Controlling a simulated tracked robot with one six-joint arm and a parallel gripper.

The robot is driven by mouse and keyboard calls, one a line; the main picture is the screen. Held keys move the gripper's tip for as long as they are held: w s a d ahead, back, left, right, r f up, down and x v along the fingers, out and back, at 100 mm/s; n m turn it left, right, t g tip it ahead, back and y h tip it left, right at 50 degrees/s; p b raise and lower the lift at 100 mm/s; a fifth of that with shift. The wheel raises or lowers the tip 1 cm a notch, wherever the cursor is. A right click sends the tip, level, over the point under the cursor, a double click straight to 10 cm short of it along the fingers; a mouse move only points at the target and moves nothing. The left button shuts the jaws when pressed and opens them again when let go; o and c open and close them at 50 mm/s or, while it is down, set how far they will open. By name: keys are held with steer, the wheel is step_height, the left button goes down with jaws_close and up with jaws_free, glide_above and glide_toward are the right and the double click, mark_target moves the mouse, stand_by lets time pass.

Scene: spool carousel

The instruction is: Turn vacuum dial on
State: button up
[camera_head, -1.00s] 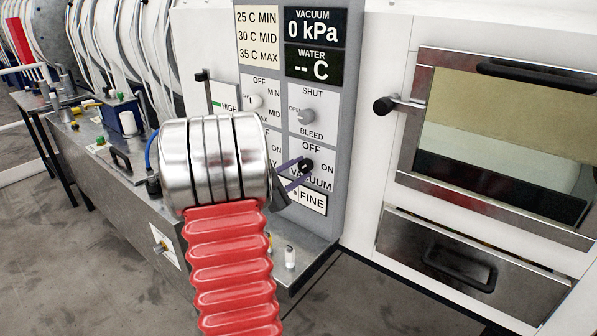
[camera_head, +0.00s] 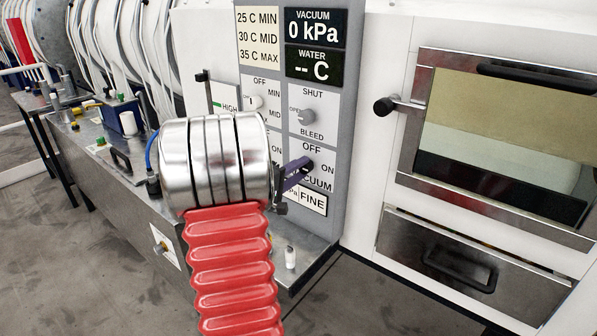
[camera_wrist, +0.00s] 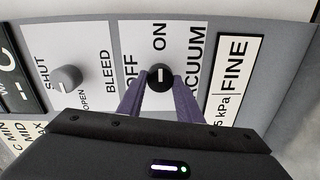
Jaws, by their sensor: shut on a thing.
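The vacuum dial is a small black knob (camera_wrist: 160,77) on the grey panel, between the words OFF and ON. Its short white mark runs up and down in the wrist view, in line with ON. My gripper (camera_wrist: 159,82) has its two purple fingers closed on the knob's opposite sides. In the head view my gripper (camera_head: 297,173) reaches the panel from the left and hides most of the dial and part of the word VACUUM. The vacuum display (camera_head: 311,28) reads 0 kPa.
The bleed knob (camera_head: 305,116) sits just above, and a temperature knob (camera_head: 255,102) is to its left. A FINE label (camera_head: 311,202) lies below. A small white cylinder (camera_head: 290,257) stands on the metal bench. A windowed cabinet (camera_head: 505,140) is at right.

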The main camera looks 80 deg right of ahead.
steer(key=shift+f, duration=0.15)
stand_by(0.3)
steer(key=o, duration=1)
steer(key=shift+o, duration=0.2)
steer(key=v, duration=1.3)
steer(key=shift+w+a, duration=0.2)
steer(key=shift+a, duration=0.1)
